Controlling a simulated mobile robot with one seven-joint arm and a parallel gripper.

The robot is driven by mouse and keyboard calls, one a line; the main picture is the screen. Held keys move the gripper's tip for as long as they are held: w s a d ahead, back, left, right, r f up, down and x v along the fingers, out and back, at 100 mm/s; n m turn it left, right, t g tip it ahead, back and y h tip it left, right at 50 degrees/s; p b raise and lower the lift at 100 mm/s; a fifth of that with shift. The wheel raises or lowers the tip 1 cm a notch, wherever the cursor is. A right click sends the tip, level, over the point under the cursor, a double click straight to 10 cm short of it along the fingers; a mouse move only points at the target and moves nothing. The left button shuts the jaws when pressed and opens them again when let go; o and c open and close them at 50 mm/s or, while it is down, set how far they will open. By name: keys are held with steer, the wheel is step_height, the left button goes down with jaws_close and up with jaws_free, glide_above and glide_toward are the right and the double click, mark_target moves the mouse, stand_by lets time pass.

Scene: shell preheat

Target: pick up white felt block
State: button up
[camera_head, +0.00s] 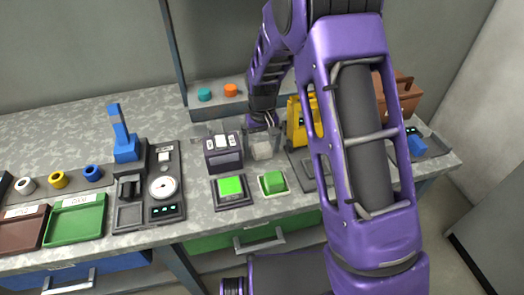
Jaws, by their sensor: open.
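A pale, whitish block (263,149), which looks like the white felt block, sits on the bench near the middle of the view. It seems to stand in or beside a low, clear-sided holder; I cannot tell which. My gripper (262,127) points down right above it, with its fingers at the block's top edge. The jaws are open. The fingers and wrist cover the block's upper back part, and I cannot tell whether they touch it.
A dark box with white tops (223,151) stands close left. A green block on a black pad (231,187) and a green block on a pale pad (273,183) lie in front. A yellow device (296,124) is close right. A shelf with teal and orange knobs (231,90) is behind.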

mark_target(262, 147)
steer(key=c, duration=1.3)
steer(key=shift+r, duration=0.15)
steer(key=shift+c, duration=0.2)
step_height(262, 147, up, 10)
steer(key=shift+f+p, duration=0.1)
steer(key=shift+p, duration=0.45)
